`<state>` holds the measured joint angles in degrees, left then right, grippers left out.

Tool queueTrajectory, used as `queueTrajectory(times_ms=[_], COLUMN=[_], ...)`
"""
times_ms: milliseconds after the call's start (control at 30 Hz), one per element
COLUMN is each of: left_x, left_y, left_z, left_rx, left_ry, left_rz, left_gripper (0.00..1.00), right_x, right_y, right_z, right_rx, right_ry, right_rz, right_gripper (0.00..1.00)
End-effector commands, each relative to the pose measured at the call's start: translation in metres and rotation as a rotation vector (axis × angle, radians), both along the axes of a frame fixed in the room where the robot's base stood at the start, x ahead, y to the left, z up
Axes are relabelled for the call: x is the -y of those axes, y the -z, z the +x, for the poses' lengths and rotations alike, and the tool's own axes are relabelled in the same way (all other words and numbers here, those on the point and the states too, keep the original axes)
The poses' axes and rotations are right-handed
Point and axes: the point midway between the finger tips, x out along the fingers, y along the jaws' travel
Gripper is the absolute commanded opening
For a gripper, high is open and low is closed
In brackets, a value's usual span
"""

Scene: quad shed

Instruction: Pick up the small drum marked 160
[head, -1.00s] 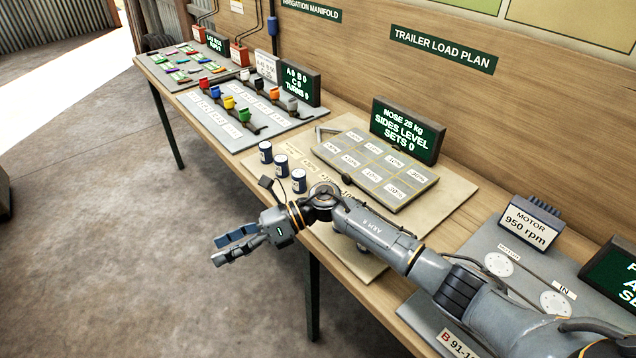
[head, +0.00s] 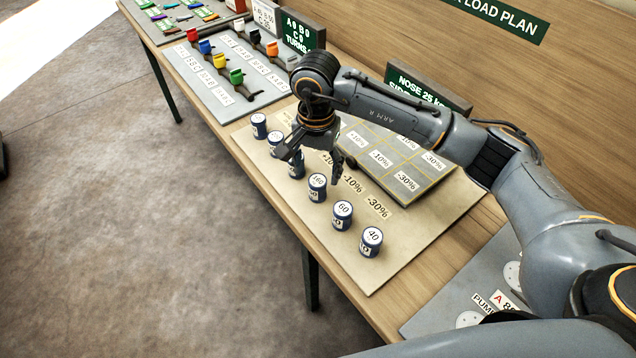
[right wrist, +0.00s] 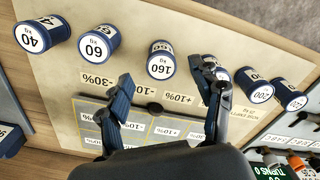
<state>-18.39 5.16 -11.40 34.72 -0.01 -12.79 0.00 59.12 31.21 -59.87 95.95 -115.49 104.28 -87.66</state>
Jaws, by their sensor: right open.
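The small drum marked 160 (head: 317,187) stands upright on the beige board, blue with a white labelled top. It also shows in the right wrist view (right wrist: 161,63), just beyond the gap between my fingertips. My right gripper (head: 314,168) is open and points down above the drum row, close to the 160 drum. In the right wrist view its two fingers (right wrist: 161,80) are spread with nothing between them. A neighbouring drum (head: 296,168) is partly hidden behind one finger. My left gripper is not in view.
Drums marked 60 (head: 342,214) and 40 (head: 371,241) stand on one side of the row, more drums (head: 259,126) on the other. A raised grid plate (head: 405,178) with percent labels lies behind. A lever panel (head: 225,88) is further left. The board's front strip is clear.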

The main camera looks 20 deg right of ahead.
Motion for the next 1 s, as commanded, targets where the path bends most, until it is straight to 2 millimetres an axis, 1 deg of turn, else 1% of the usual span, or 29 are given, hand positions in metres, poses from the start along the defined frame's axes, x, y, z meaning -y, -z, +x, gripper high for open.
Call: queueTrajectory(times_ms=[33,167,233,333,400,500,600,700,833,867,900,967,1000], left_x=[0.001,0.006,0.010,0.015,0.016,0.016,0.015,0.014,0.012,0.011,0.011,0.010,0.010], left_y=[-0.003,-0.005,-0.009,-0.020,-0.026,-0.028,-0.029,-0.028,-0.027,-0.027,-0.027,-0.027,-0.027], left_z=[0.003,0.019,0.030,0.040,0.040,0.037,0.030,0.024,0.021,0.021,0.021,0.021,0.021], left_rx=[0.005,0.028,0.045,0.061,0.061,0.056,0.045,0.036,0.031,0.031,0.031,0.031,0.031], left_ry=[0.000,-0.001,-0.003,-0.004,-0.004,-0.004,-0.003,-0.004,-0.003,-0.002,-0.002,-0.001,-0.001], left_rz=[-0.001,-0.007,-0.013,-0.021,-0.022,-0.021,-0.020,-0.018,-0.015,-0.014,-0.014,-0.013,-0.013], left_gripper=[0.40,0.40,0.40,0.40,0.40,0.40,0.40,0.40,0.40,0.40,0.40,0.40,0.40], right_x=[0.000,0.000,0.000,0.003,0.004,0.004,0.005,0.005,0.005,0.005,0.005,0.005,0.005], right_y=[0.005,0.014,0.018,0.030,0.041,0.056,0.064,0.066,0.066,0.066,0.066,0.066,0.066], right_z=[-0.001,0.000,0.000,0.001,0.003,0.004,0.004,0.005,0.005,0.005,0.005,0.005,0.005], right_rx=[-0.003,-0.001,-0.003,-0.007,-0.007,-0.005,-0.004,-0.002,-0.002,-0.002,-0.002,-0.002,-0.002], right_ry=[0.001,-0.001,0.000,0.002,0.003,0.001,0.001,0.000,0.000,0.000,0.000,0.000,0.000], right_rz=[0.001,0.001,0.002,0.001,0.002,0.002,0.002,0.000,0.001,0.001,0.001,0.001,0.001], right_gripper=[0.65,0.65,0.65,0.65,0.65,0.65,0.65,0.65,0.65,0.61,0.53,0.41,0.33])
